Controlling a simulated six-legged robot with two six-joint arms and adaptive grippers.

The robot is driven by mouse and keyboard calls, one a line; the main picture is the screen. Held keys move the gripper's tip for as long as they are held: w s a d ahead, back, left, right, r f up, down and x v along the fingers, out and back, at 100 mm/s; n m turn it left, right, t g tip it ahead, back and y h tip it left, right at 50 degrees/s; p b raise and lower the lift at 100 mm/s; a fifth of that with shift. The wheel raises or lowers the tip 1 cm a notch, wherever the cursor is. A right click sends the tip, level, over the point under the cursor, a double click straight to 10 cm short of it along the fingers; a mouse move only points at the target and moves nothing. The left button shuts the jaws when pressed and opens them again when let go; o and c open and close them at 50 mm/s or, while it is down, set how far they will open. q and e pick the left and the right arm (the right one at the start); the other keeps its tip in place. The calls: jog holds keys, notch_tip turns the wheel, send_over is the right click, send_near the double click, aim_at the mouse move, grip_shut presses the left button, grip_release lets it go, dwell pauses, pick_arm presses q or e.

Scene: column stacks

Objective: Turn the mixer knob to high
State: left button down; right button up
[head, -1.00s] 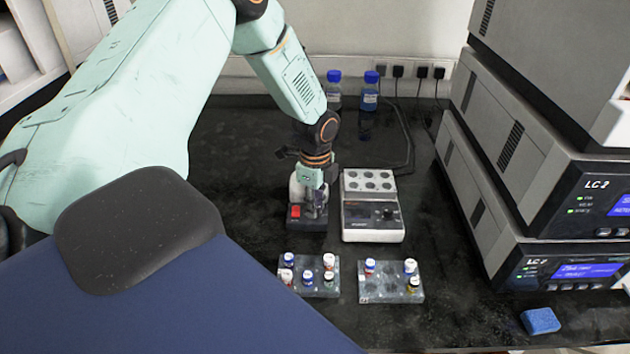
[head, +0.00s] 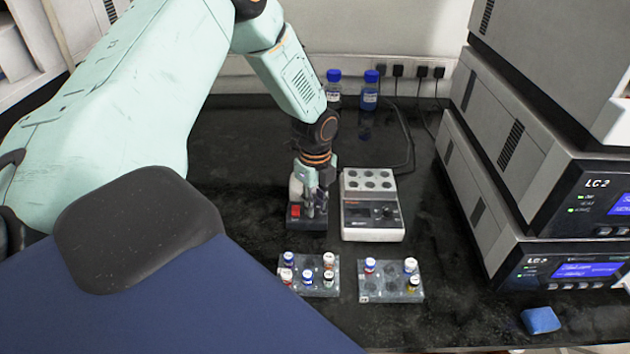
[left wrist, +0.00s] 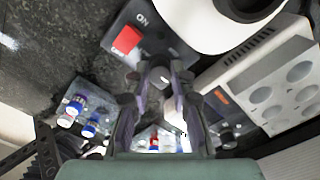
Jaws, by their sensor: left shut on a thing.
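The mixer (head: 297,223) stands on the black bench, with a dark base, a red switch and a pale upper part mostly behind my left gripper. In the left wrist view its base (left wrist: 165,40) shows the word ON beside the red switch (left wrist: 127,40). My left gripper (head: 315,208) points down at the right part of this base. The mixer knob (left wrist: 158,76) shows small and grey between its fingertips, and the gripper is shut on it. The knob's setting marks are hidden or too small to read. My right gripper is not in view.
A heating block (head: 371,224) with round wells stands close to the right of the mixer. Two vial racks (head: 318,290) (head: 376,296) lie in front. Blue-capped bottles (head: 370,97) stand behind. Stacked LC units (head: 540,200) and a blue sponge (head: 540,320) are at the right.

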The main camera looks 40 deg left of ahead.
aim_at(315, 207)
pick_arm(q)
jog(key=c, duration=1.1)
grip_release()
jog(key=shift+d, duration=0.1)
jog(key=shift+c, duration=0.2)
notch_tip(315, 207, up, 12)
